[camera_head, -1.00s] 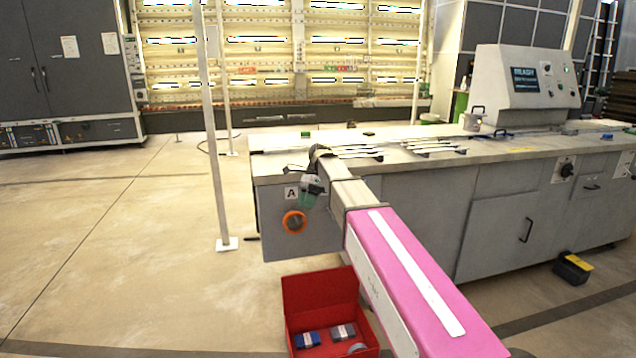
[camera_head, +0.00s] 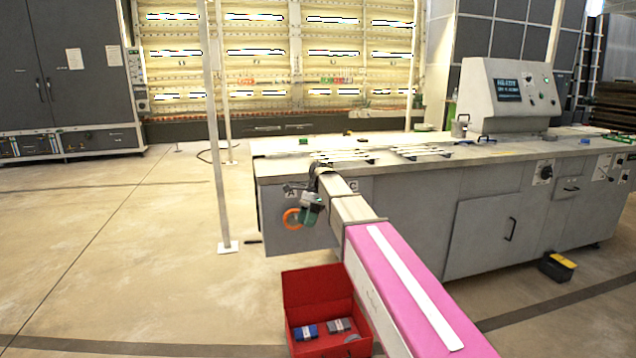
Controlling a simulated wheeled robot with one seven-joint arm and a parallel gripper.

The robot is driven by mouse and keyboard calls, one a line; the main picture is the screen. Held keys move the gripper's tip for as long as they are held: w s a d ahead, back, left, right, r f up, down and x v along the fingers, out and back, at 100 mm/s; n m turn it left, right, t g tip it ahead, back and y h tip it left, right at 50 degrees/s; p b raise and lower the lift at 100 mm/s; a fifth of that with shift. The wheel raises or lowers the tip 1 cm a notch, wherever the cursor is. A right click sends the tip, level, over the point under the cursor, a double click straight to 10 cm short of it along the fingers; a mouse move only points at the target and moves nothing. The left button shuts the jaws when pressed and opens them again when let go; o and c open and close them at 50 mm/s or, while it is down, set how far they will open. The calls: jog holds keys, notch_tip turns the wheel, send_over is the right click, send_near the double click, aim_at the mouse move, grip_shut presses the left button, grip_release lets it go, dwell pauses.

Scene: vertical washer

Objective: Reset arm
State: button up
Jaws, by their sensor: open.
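My arm, with its long pink section, reaches from the lower right towards the left end of the grey workbench (camera_head: 395,225). My gripper (camera_head: 308,214) is at its far end, small and dark with a greenish part, in front of the bench's left front panel. It is open, and I see nothing held in it. An orange ring (camera_head: 290,219) shows just left of the gripper, by the panel. My gripper partly overlaps the ring; whether they touch I cannot tell.
A red open box (camera_head: 308,284) with small blue and grey items stands on the floor below. A white post (camera_head: 216,140) stands left of the bench. A black and yellow box (camera_head: 556,267) lies at the right. The floor at left is clear.

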jog(key=s+d+f+n+t+h, duration=0.1)
jog(key=s+d+f+n+t, duration=0.1)
jog(key=s+d+f+n, duration=0.4)
jog(key=s+d+f+n+t+h, duration=0.2)
jog(key=s+d+f+n, duration=0.5)
jog(key=s+d+f, duration=0.5)
jog(key=d+f+t, duration=0.1)
jog(key=d+f, duration=0.4)
jog(key=f, duration=0.1)
jog(key=shift+s+f+n, duration=0.15)
jog(key=shift+s+n, duration=0.15)
jog(key=shift+s, duration=0.05)
